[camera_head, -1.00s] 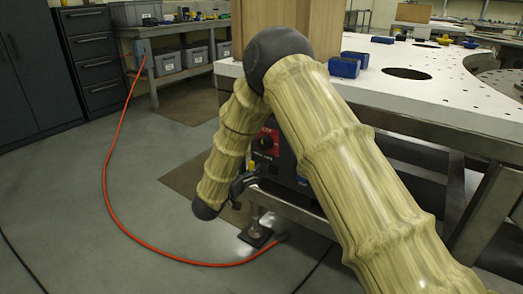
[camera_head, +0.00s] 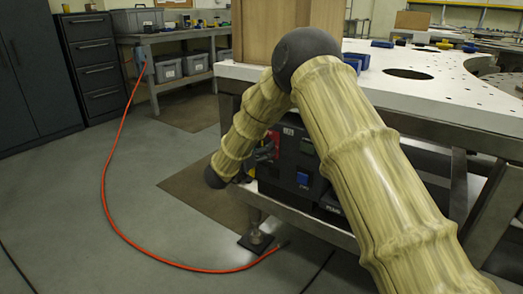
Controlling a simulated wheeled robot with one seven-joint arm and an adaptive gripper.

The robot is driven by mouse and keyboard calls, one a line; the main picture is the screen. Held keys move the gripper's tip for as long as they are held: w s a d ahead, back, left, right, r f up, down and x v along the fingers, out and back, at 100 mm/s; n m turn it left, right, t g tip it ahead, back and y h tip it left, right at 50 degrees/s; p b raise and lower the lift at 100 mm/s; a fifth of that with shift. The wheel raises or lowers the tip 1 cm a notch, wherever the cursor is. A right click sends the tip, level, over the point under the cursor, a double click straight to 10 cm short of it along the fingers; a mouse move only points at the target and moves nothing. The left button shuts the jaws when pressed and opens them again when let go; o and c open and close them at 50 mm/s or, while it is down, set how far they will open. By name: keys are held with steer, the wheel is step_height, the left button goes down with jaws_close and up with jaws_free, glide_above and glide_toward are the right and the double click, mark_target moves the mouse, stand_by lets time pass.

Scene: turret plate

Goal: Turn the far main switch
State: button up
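A dark control box (camera_head: 288,165) sits on the shelf under the white plate table. It has a red panel (camera_head: 276,143) on its left part, a small greenish display (camera_head: 307,146) and a blue part (camera_head: 302,179) on its front. My gripper (camera_head: 266,152) is dark and sits right at the red panel, covering most of it. The switch knob is hidden behind the gripper and my forearm. I cannot tell whether the gripper touches the knob, or whether the fingers are open or shut.
The white plate table (camera_head: 440,97) with round holes stands above the box, with a wooden block (camera_head: 262,35) and blue parts (camera_head: 355,62) on it. An orange hose (camera_head: 104,190) runs over the floor to the table foot.

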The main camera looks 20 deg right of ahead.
steer(key=shift+w+d, duration=0.3)
steer(key=shift+d, duration=0.05)
steer(key=c, duration=1)
steer(key=shift+c, duration=0.2)
